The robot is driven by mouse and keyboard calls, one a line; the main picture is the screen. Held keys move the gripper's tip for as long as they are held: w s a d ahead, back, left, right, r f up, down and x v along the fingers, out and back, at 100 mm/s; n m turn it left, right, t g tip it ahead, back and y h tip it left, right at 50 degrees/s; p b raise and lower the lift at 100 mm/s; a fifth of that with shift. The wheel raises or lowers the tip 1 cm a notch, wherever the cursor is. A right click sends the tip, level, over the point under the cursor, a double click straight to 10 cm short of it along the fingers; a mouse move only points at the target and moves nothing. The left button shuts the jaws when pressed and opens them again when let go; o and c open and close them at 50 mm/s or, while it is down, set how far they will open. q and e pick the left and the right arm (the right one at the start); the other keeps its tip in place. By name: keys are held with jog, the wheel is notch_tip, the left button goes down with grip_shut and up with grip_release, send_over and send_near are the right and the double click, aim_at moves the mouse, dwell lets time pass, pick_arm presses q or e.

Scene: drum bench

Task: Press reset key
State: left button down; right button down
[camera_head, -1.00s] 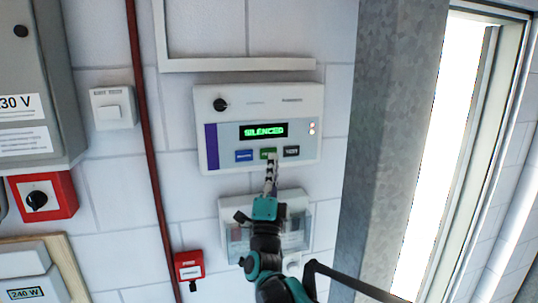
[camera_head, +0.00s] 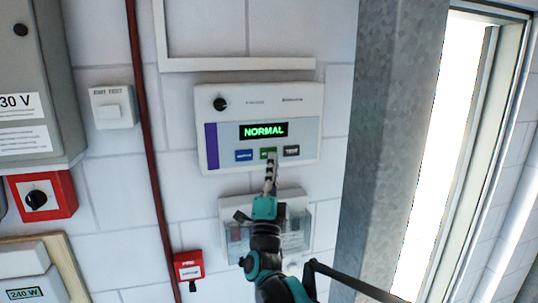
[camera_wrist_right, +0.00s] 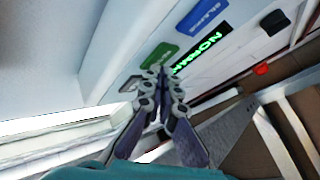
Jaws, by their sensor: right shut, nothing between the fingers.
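The white alarm panel (camera_head: 213,125) is fixed to the wall, with a display (camera_head: 263,131) reading NORMAL in green. Below the display are a blue key (camera_head: 244,155), a green key (camera_head: 268,152) and a black key (camera_head: 291,150). My right gripper (camera_head: 270,161) is shut and empty, its fingertips at the lower edge of the green key. In the right wrist view the shut fingertips (camera_wrist_right: 158,72) meet the green key (camera_wrist_right: 160,54); whether they press it is unclear. The blue key (camera_wrist_right: 201,14) there reads SILENCE. My left gripper is not in view.
A clear-covered box (camera_head: 294,225) sits just below the panel, partly behind my right arm. A red pipe (camera_head: 147,130) runs down the wall at left. A grey column (camera_head: 385,130) stands at right. A red call point (camera_head: 188,265) is lower left.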

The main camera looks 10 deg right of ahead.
jog(key=shift+s, duration=0.15)
jog(key=shift+s+d+p, duration=0.1)
jog(key=shift+s+p, duration=0.25)
jog(key=shift+s, duration=2.55)
jog(key=s+a+f+n+g+y+b, duration=0.15)
jog(key=f+n+y+b, duration=0.45)
jog(key=f, duration=0.6)
jog(key=s+a+f+n+g+y+b, duration=0.1)
jog(key=a+f+n+g+b, duration=0.2)
jog(key=f+b, duration=0.75)
jog(key=s+f+n+g+y+b, duration=0.1)
jog(key=f+n+g+y+b, duration=0.4)
jog(key=f, duration=0.9)
jog(key=s+d+f+n+g+h+b, duration=0.1)
jog(key=s+f+b, duration=0.3)
jog(key=f, duration=0.8)
jog(key=s+d+f+n+g+b, duration=0.2)
jog(key=s+f+n+g+b, duration=0.1)
jog(key=s+f, duration=0.6)
jog(key=s+d+f+n+g+h+b, duration=0.1)
jog(key=s+f+g+b, duration=0.3)
jog(key=f, duration=1.2)
jog(key=s+b, duration=0.2)
jog(key=b, duration=0.1)
jog(key=shift+s+d+n+h, duration=0.25)
jog(key=shift+d+n+h, duration=0.05)
jog(key=shift+n, duration=0.1)
